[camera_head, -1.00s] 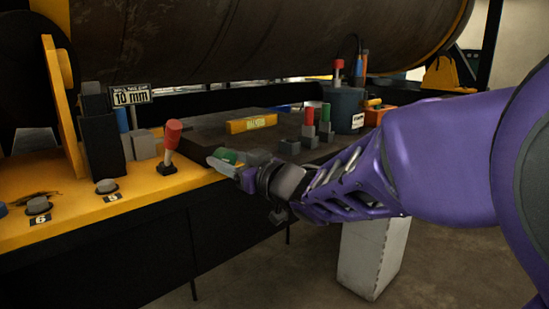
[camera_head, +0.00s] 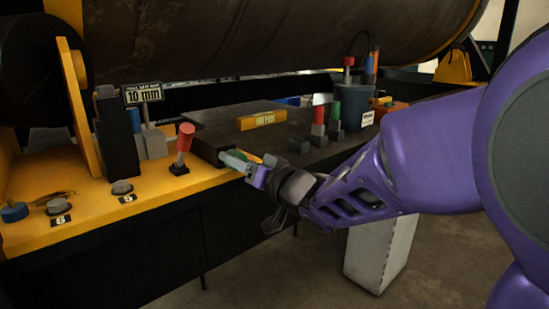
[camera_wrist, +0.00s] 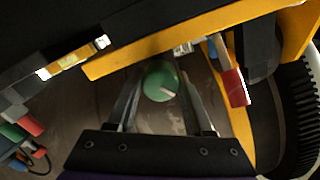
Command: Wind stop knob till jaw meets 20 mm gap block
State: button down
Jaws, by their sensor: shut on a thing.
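My gripper (camera_head: 240,164) is at the front edge of the bench, shut on a green round knob (camera_wrist: 160,82). In the wrist view the two fingers stand either side of the knob, and a pale pointer mark shows on its face. In the head view the fingers hide most of the knob. A black upright block (camera_head: 116,145) stands on the yellow bed at left, with a grey block (camera_head: 155,143) beside it. I cannot tell for sure which is the jaw or the gap block. A small sign (camera_head: 143,94) behind them reads 10 mm.
A red-handled lever (camera_head: 184,146) stands just left of my gripper. Numbered grey buttons (camera_head: 121,187) sit on the yellow bed (camera_head: 90,222). A yellow labelled bar (camera_head: 262,120) lies on the dark plate; red and green handles (camera_head: 334,112) and a bucket (camera_head: 352,110) stand right.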

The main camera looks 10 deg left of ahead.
jog(key=shift+r, duration=0.1)
dwell(0.3)
jog(key=shift+c, duration=1.5)
grip_release()
jog(key=shift+s+d, duration=0.1)
jog(key=shift+s, duration=0.05)
